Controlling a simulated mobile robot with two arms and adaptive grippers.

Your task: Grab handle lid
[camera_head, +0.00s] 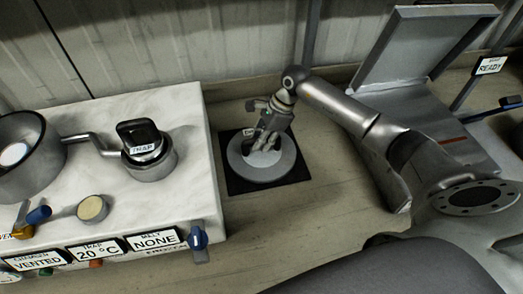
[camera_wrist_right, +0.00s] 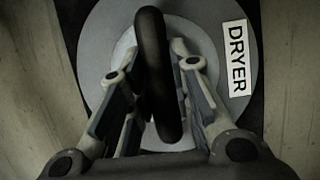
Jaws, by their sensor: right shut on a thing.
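My right gripper (camera_head: 266,143) reaches down over the lid's centre. In the wrist view its fingers (camera_wrist_right: 157,92) stand on both sides of the handle and are shut on it. In the head view the gripper hides most of the handle. My left gripper is not in view.
The white bench (camera_head: 190,130) on the left carries a metal vessel (camera_head: 22,155), a pot labelled TRAP (camera_head: 150,165) and sign plates. A blue knob (camera_head: 198,238) juts from its front corner. An open grey box lid (camera_head: 420,45) stands at the back right.

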